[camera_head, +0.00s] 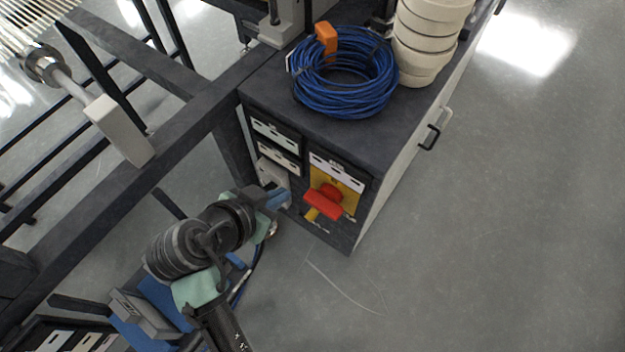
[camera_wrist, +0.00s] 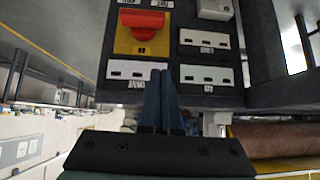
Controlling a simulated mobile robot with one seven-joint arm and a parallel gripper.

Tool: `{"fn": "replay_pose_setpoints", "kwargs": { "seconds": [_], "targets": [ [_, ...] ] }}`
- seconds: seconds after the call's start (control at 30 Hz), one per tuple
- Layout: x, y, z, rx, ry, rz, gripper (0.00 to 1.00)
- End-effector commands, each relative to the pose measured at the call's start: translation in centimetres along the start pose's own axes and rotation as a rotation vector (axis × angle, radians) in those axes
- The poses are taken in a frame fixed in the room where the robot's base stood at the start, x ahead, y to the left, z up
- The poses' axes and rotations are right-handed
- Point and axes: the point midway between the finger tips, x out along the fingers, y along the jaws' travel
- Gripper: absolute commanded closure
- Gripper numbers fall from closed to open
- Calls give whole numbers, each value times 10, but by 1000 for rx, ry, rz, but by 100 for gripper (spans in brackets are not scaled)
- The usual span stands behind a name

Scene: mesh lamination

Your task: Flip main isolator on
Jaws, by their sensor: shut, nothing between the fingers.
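The main isolator is a red rotary handle (camera_head: 324,201) on a yellow plate (camera_head: 350,200), set in the dark end panel of a cabinet. In the wrist view, which looks upside down, the red handle (camera_wrist: 143,20) lies crosswise on its yellow plate (camera_wrist: 124,44). My gripper (camera_head: 286,198) is just left of the handle in the head view, apart from it. In the wrist view my gripper (camera_wrist: 158,76) has its blue fingers together and empty, with the tips over the white label plate (camera_wrist: 126,70) beside the yellow plate. Whether the fingers touch the panel I cannot tell.
The dark cabinet (camera_head: 300,122) carries a blue cable coil (camera_head: 345,85) and stacked cream rings (camera_head: 425,50) on top. White label plates (camera_head: 275,132) sit left of the isolator. A dark frame beam (camera_head: 165,165) runs beside my arm. The floor (camera_head: 480,230) at right is clear.

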Motion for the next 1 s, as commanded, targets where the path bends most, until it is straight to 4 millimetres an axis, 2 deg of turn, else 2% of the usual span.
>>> {"fn": "replay_pose_setpoints", "kwargs": {
  "seconds": [0.03, 0.1, 0.43, 0.57, 0.67, 1.0],
  "targets": [
    [4, 5, 12, -3, -9, 24, 100],
    [5, 9, 18, -2, -15, 42, 100],
    [5, 10, 18, 0, -15, 46, 100],
    [13, 11, 18, 0, -16, 48, 100],
    [26, 11, 18, 0, -15, 49, 100],
    [99, 15, 20, 2, -16, 48, 100]
  ]
}}
